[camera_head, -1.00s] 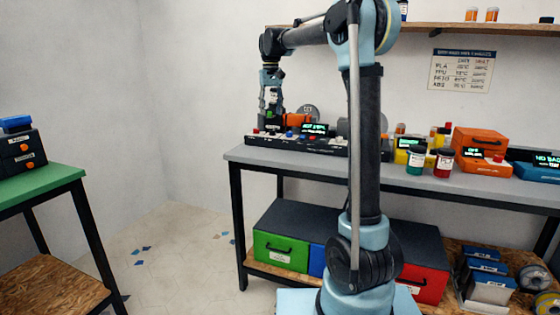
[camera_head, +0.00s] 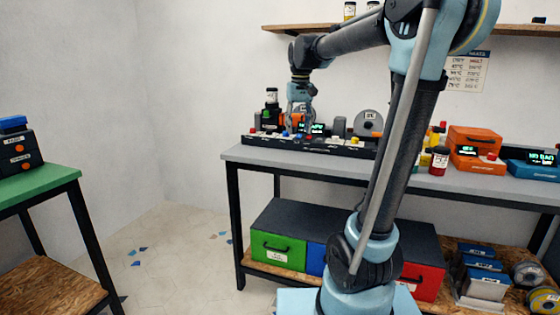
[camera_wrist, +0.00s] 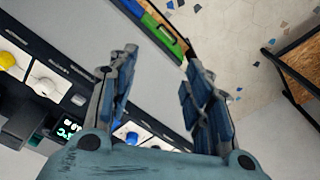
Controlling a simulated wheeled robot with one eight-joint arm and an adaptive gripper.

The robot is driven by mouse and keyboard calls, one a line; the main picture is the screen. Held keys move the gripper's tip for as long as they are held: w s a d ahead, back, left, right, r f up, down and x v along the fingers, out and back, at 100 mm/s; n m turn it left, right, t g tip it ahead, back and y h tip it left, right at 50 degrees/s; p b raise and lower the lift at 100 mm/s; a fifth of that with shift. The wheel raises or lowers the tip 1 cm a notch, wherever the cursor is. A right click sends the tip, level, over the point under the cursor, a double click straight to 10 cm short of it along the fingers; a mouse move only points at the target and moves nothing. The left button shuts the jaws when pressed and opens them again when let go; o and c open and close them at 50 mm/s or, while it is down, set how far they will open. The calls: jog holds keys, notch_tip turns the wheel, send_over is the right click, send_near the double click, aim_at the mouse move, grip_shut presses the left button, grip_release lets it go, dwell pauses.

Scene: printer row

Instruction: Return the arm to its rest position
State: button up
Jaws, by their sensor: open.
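My gripper (camera_head: 300,120) hangs from my arm above the left part of the grey bench (camera_head: 350,172), over a dark control strip (camera_head: 340,147) with coloured knobs. In the wrist view my gripper (camera_wrist: 155,95) shows two blue-grey fingers spread apart with nothing between them. Below the fingers the wrist view shows the bench edge, the strip with a blue knob (camera_wrist: 126,133) and a yellow knob (camera_wrist: 8,60), and the floor. My upper arm crosses in front of part of the bench in the head view.
A wall shelf (camera_head: 330,37) runs above the bench. Orange boxes (camera_head: 474,140) and small bottles stand at the right. A green-topped table (camera_head: 40,182) with dark boxes is at the left. Green, blue and red drawers (camera_head: 278,246) sit under the bench. Floor between is open.

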jog(key=s+d+f, duration=0.4)
jog(key=s+f, duration=0.4)
jog(key=s, duration=0.1)
jog(key=s+d+f+m+t, duration=0.1)
jog(key=s+d+f, duration=0.3)
jog(key=s+f, duration=0.5)
jog(key=s+d+f+m, duration=0.1)
jog(key=s+d+f, duration=0.3)
jog(key=s+f, duration=0.4)
jog(key=shift+s+d+f, duration=0.15)
jog(key=shift+s+f, duration=0.05)
jog(key=shift+s, duration=0.55)
jog(key=shift+w, duration=0.1)
jog(key=shift+w+f, duration=0.2)
jog(key=shift+w, duration=0.15)
